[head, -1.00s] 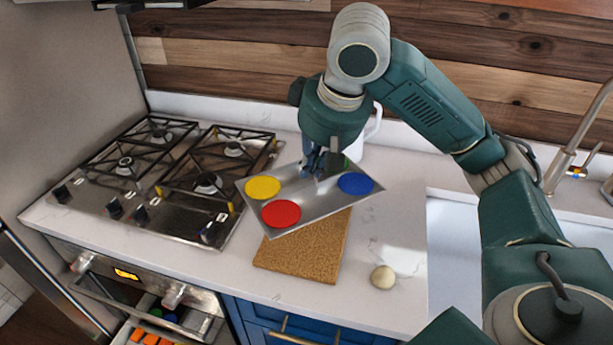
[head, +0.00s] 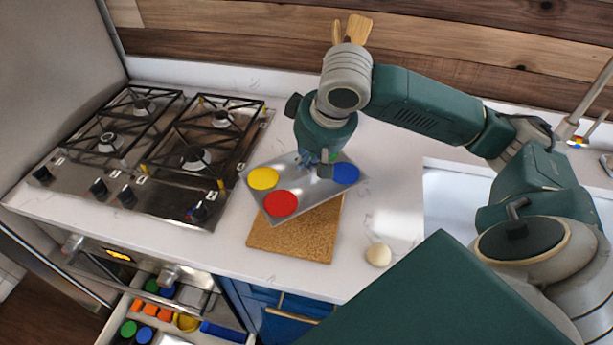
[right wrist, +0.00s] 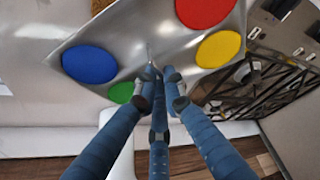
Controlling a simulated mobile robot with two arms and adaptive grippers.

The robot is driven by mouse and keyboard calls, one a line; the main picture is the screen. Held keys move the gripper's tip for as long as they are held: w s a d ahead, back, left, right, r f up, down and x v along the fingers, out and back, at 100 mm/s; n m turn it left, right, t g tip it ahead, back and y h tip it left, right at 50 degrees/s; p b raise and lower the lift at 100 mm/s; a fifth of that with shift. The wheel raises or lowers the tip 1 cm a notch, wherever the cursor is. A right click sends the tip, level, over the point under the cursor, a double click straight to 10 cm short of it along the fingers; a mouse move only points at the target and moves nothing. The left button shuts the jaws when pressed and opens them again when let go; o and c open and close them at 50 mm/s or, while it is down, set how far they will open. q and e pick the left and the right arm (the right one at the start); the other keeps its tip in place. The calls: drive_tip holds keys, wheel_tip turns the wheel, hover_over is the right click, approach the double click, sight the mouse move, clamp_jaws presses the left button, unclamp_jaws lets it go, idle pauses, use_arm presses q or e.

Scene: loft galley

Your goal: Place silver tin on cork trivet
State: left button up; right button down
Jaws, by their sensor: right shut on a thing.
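The silver tin (head: 302,193), a flat shiny tray with red, yellow, blue and green round spots, is in my right gripper (head: 312,166). The gripper is shut on the tin's far side, and its blue fingers (right wrist: 158,75) meet at the tin's edge in the right wrist view. The green spot is mostly hidden by the gripper in the head view. The cork trivet (head: 300,236), a brown square, lies on the counter. The tin overlaps the trivet's far part in the picture; I cannot tell whether they touch. My left gripper is not in view.
A gas hob (head: 150,150) stands to the left. A small pale round object (head: 378,254) lies right of the trivet. A white sink (head: 455,210) is further right. An open drawer (head: 175,318) with coloured items is below the counter.

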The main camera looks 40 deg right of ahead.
sight(307, 177)
drive_tip(key=shift+f, duration=2.65)
drive_tip(key=c, duration=1.9)
unclamp_jaws()
drive_tip(key=shift+f, duration=0.1)
drive_tip(key=shift+o, duration=0.2)
drive_tip(key=v, duration=1.2)
